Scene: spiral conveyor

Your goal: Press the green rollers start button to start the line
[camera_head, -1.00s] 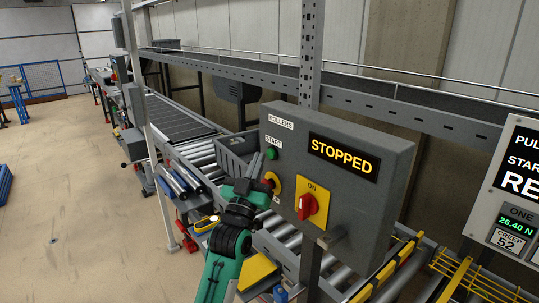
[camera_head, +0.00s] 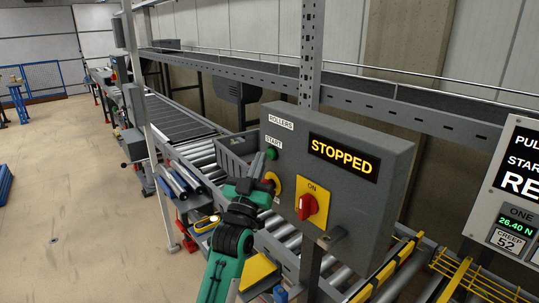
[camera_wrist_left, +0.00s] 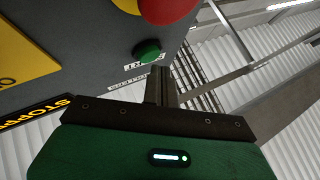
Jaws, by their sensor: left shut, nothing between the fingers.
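The green start button (camera_head: 272,154) sits on the grey ROLLERS control box (camera_head: 376,150), under a START label. The box's display (camera_head: 343,157) reads STOPPED in yellow. My left gripper (camera_head: 260,157) is shut and empty, with its fingertips just left of the button in the head view. In the left wrist view the green button (camera_wrist_left: 147,52) stands out from the panel, close beside the tips of the shut fingers (camera_wrist_left: 161,72). I cannot tell whether they touch. My right gripper is not in view.
A red stop button on a yellow plate (camera_head: 272,182) lies just below the start button, partly behind my gripper. A red rotary switch (camera_head: 308,207) on yellow is to its right. A grey upright post (camera_head: 311,55) stands behind the box. Roller conveyor (camera_head: 203,153) runs behind.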

